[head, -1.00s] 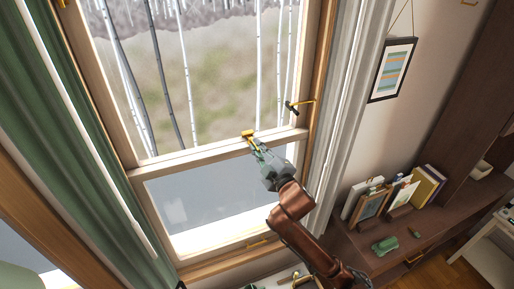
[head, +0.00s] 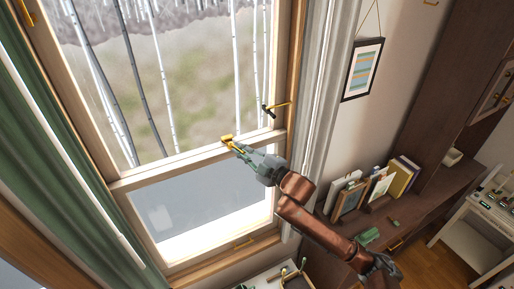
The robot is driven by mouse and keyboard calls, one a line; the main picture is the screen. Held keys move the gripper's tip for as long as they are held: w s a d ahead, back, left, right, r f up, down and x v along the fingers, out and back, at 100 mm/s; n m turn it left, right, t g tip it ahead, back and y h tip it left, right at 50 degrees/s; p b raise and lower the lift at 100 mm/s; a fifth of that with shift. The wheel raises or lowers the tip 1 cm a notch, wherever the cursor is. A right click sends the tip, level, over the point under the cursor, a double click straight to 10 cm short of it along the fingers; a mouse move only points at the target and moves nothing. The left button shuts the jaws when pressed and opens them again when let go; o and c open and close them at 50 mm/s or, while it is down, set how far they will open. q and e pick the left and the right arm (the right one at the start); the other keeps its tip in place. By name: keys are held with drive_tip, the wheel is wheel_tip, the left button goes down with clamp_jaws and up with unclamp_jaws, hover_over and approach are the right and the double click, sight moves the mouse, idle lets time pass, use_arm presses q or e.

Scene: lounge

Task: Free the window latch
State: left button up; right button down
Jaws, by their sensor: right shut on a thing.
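The window latch (head: 227,140) is a small gold fitting on the pale wooden middle rail (head: 180,162) of the window. My right gripper (head: 236,147), on a copper-coloured arm coming from the lower right, is shut on the latch's lever. Its fingers hide part of the lever, so I cannot tell the lever's exact angle. The lower sash (head: 200,195) sits below the rail, with bright light along its bottom. My left gripper is not in view.
A gold fitting with a black grip (head: 268,111) is on the window's right side. A brown desk (head: 400,222) with books (head: 402,176) stands at right.

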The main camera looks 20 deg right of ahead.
drive_tip(key=shift+n+y, duration=0.3)
drive_tip(key=shift+d+g+y, duration=0.1)
drive_tip(key=shift+g+y, duration=0.2)
drive_tip(key=shift+w+d+n, duration=0.1)
drive_tip(key=shift+n, duration=0.2)
drive_tip(key=shift+g+y, duration=0.3)
drive_tip(key=shift+y, duration=0.1)
drive_tip(key=c, duration=2)
unclamp_jaws()
drive_tip(key=shift+d, duration=0.1)
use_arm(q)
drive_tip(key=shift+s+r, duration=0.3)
use_arm(e)
drive_tip(key=v, duration=1.2)
drive_tip(key=shift+c, duration=0.6)
